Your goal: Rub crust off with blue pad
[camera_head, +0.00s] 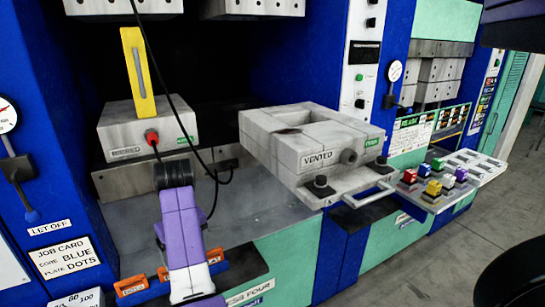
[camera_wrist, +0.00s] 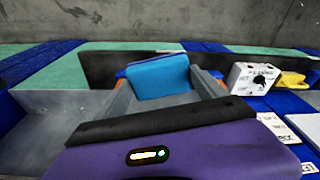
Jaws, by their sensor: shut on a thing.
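The blue pad (camera_wrist: 158,78) is in the wrist view, between the two grey fingers of my gripper (camera_wrist: 163,88), which is shut on it. Orange edges show behind and beside the pad; I cannot tell whether it touches them. In the head view my purple and white arm end stands over the front edge of the left press, among orange labelled blocks (camera_head: 131,286). The fingers and pad are hidden there. I cannot make out any crust.
A grey block with an upright yellow piece (camera_head: 138,75) stands inside the left press, cables above it. A panel of coloured buttons (camera_head: 434,187) is at right. In the wrist view, a white knobbed box (camera_wrist: 254,78) stands right of the pad. The left grey shelf (camera_head: 255,210) has bare room.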

